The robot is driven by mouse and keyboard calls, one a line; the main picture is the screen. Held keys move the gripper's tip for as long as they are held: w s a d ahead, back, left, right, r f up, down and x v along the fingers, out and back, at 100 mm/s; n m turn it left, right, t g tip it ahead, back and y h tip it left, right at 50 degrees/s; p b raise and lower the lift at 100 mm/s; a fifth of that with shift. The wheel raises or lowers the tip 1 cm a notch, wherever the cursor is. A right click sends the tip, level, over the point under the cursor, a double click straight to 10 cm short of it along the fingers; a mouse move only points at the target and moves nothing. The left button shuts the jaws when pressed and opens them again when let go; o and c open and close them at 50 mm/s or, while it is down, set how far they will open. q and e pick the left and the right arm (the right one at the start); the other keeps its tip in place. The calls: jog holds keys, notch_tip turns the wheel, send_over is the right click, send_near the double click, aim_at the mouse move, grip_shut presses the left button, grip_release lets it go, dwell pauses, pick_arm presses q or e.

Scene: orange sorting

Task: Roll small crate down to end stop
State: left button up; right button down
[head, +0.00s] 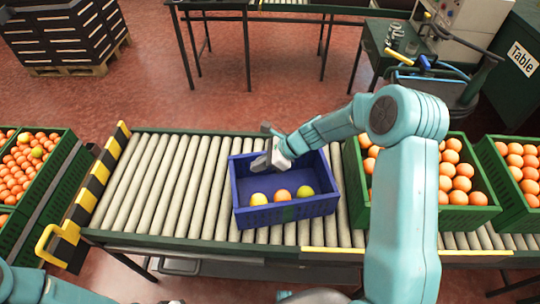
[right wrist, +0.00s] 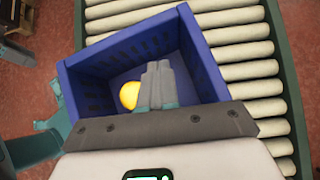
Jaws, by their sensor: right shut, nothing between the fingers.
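The small blue crate (head: 285,213) stands upright on the roller conveyor, with two yellow fruits (head: 258,199) and an orange one (head: 282,195) along its near side. My right gripper (head: 262,164) is shut and empty, its fingers at the crate's left side, seemingly inside the wall; contact is unclear. In the right wrist view the closed fingers (right wrist: 158,80) point into the crate (right wrist: 125,42), beside one yellow fruit (right wrist: 129,95). The end stop (head: 103,172), striped yellow and black, stands at the conveyor's left end, apart from the crate. My left gripper is not seen.
Bare rollers (head: 160,180) lie between the crate and the end stop. A green crate of oranges (head: 468,213) stands close on the right, partly behind my right arm. Another green crate (head: 55,185) lies beyond the stop at left. A yellow handle (head: 50,240) juts near the stop.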

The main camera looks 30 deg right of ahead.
jog(key=a, duration=0.1)
jog(key=w+a, duration=0.2)
jog(key=shift+w+a+f+p, duration=0.2)
jog(key=shift+a+f+p, duration=0.05)
jog(key=shift+a+p, duration=0.15)
jog(key=shift+w+a, duration=0.1)
jog(key=shift+a, duration=0.05)
